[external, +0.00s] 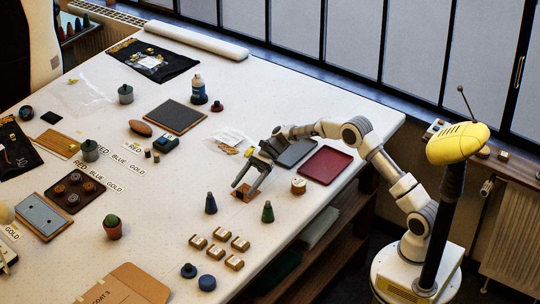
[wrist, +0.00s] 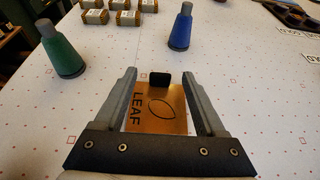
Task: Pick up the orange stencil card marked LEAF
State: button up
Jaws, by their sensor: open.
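The orange stencil card (wrist: 166,110) marked LEAF lies on the white table, with a leaf outline cut or printed on it and a small black block at its far edge. In the wrist view it shows between the two fingers of my gripper (wrist: 160,85), which is open. Its near part is hidden by the gripper's dark crossbar. In the external view the card (external: 242,196) shows as a small brown-orange patch under my gripper (external: 244,190). I cannot tell whether the fingers touch the card.
A green cone (wrist: 62,50) and a blue cone (wrist: 181,27) stand beyond the fingertips, left and right. Several small wooden blocks (wrist: 125,17) stand farther off. A red tray (external: 325,166) and a grey tray (external: 297,152) lie near my arm.

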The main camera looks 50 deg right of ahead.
aim_at(239, 192)
jog(key=x, duration=0.3)
jog(key=shift+a+f, duration=0.1)
jog(key=shift+f, duration=0.25)
jog(key=shift+r, duration=0.1)
grip_shut()
